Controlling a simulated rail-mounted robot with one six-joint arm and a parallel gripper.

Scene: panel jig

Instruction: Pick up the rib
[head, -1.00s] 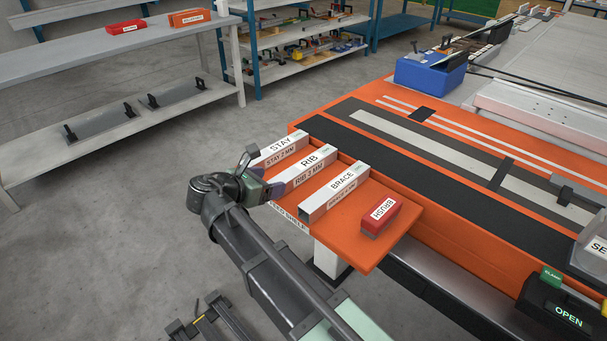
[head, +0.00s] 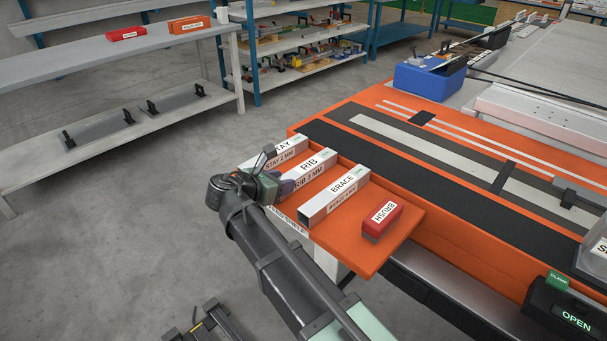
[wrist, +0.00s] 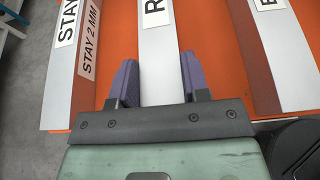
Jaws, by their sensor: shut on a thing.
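The rib (head: 311,168) is a long pale bar with a white RIB label, lying on the orange shelf between the stay and the brace. My gripper (head: 281,189) is at the rib's near end. In the wrist view, the two purple fingers of my gripper (wrist: 160,82) stand on either side of the rib (wrist: 161,55) and are shut on it. The stay (head: 284,151) lies to the left of the rib and the brace (head: 338,192) to its right. In the head view, my gripper hides the rib's near end.
A red brush box (head: 382,220) sits at the right of the orange shelf (head: 361,251). A black box with an OPEN display (head: 573,318) stands at the lower right. A blue box (head: 430,77) is at the back. Grey floor lies left of the shelf.

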